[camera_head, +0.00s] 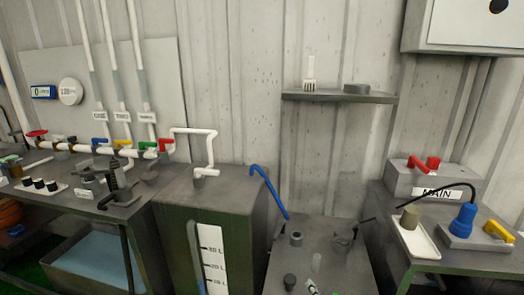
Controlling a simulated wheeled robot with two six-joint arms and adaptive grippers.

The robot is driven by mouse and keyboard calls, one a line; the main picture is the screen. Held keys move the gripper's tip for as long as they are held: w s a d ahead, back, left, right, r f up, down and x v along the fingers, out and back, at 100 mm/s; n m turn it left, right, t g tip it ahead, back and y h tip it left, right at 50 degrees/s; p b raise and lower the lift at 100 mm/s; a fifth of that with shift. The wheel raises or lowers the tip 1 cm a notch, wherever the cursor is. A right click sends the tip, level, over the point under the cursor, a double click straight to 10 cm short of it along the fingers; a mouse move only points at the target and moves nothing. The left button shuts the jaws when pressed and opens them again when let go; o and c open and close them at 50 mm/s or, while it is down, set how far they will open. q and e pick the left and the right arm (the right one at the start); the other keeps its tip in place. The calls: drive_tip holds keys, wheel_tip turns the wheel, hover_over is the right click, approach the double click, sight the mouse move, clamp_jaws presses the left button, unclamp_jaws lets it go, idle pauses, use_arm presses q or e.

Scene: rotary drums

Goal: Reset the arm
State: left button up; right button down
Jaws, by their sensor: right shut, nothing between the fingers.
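The rest of my right arm is not clear. My left gripper is not in view.
The right bench holds the MAIN switch box (430,180), a blue plug (463,219) and a tray (417,238). A wall shelf (335,97) is above.

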drive_tip(key=s+d+f+n+g+h, duration=0.1)
drive_tip(key=s+d+n+g, duration=0.25)
drive_tip(key=s, duration=0.55)
drive_tip(key=s+d+f+n+g+h, duration=0.15)
drive_tip(key=s+g, duration=0.25)
drive_tip(key=s, duration=0.4)
drive_tip(key=s+d+n+g+h, duration=0.2)
drive_tip(key=s+d+n+g, duration=0.15)
drive_tip(key=s, duration=0.55)
drive_tip(key=s+d+f+g+p, duration=0.1)
drive_tip(key=s+f, duration=0.1)
drive_tip(key=f, duration=1.1)
drive_tip(key=s+d+f+p, duration=0.1)
drive_tip(key=f+p, duration=0.1)
drive_tip(key=f, duration=1)
use_arm(q)
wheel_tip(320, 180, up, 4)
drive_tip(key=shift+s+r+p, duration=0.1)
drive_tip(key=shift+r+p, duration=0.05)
drive_tip(key=shift+p, duration=0.55)
use_arm(e)
drive_tip(key=s+f+g, duration=0.1)
drive_tip(key=s+f, duration=1.1)
drive_tip(key=s, duration=0.5)
drive_tip(key=shift+s+d+f+y, duration=0.25)
drive_tip(key=shift+d+y, duration=0.1)
drive_tip(key=shift+d, duration=0.1)
drive_tip(key=shift+m, duration=0.25)
